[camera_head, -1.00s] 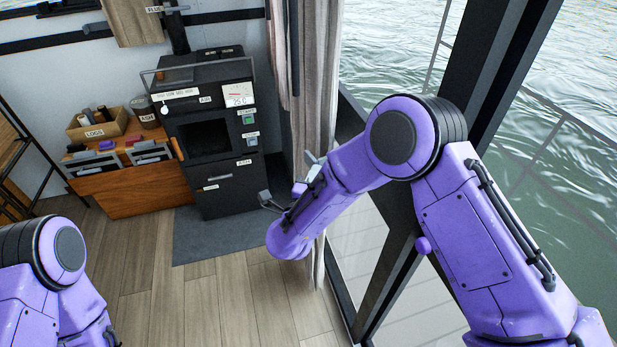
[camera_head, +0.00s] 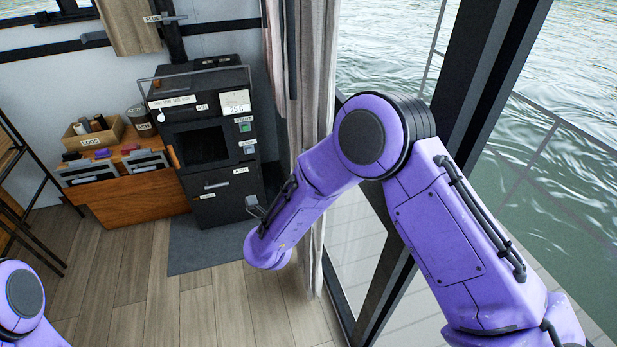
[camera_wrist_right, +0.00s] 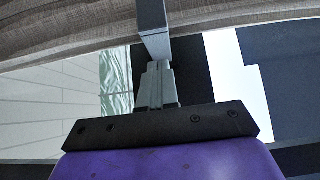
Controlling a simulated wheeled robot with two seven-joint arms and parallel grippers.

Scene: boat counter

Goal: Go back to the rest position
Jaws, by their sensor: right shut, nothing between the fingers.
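My right arm (camera_head: 440,230) comes in from the lower right, bends at a high elbow and slopes down to the left. Its forearm ends in front of the floor and the curtain.
A black stove unit (camera_head: 205,140) with a display stands on a dark mat (camera_head: 200,250). A wooden cabinet (camera_head: 130,200) left of it carries a box of logs (camera_head: 95,132) and a dark can (camera_head: 140,122). A curtain (camera_head: 308,100) and window frame (camera_head: 480,70) are close to my right arm. The wooden floor is clear.

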